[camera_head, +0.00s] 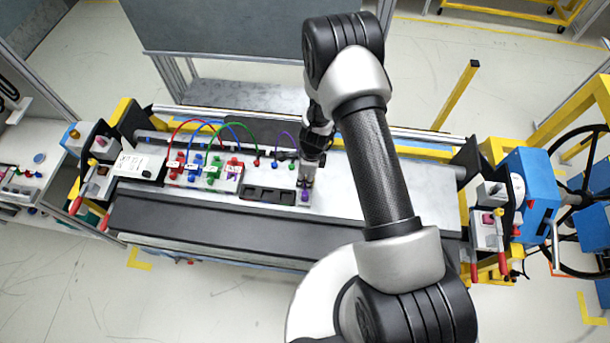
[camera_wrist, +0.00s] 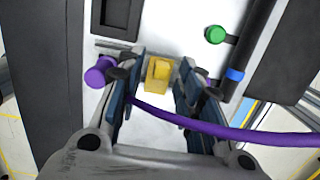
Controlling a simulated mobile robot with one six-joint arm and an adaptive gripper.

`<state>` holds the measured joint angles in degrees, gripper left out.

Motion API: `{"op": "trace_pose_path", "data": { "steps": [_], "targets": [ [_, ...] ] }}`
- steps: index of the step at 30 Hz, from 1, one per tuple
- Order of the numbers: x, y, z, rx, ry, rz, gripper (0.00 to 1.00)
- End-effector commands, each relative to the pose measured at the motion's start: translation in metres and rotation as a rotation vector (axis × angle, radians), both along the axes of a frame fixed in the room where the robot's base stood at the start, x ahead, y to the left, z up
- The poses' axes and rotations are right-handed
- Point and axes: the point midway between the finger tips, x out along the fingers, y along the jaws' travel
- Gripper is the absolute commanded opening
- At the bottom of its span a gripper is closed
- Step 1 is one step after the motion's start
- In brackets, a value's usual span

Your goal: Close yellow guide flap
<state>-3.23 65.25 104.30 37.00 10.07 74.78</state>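The yellow guide flap (camera_wrist: 158,72) shows in the wrist view as a small yellow block on the light panel, between and just beyond my fingertips. I cannot tell from here how far it is swung. My gripper (camera_wrist: 157,82) is open, with its two dark blue finger pads apart on either side of the flap; contact is not clear. A purple cable (camera_wrist: 215,128) runs across the space between the fingers and out to the right. In the head view my gripper (camera_head: 308,172) points down at the panel's middle, and the flap is hidden or too small to make out.
A purple knob (camera_wrist: 100,73) sits left of the fingers, and a green knob (camera_wrist: 215,34) lies beyond to the right. In the head view, coloured connectors with looped cables (camera_head: 205,172) and a dark tray (camera_head: 268,194) stand left of my gripper. The panel (camera_head: 335,205) to the right is largely clear.

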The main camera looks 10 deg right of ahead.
Motion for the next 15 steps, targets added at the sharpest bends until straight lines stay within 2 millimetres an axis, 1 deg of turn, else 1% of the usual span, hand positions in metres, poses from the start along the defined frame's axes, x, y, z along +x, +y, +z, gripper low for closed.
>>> {"op": "trace_pose_path", "data": {
  "steps": [2,5,8,15],
  "targets": [
    [0.000,0.000,0.003,0.001,-0.001,0.000,0.33],
    [0.001,-0.001,0.014,0.001,-0.003,0.000,0.33],
    [0.000,-0.003,0.032,0.000,-0.003,0.002,0.33],
    [-0.002,-0.009,0.084,0.001,-0.005,0.001,0.33]
  ]
}}
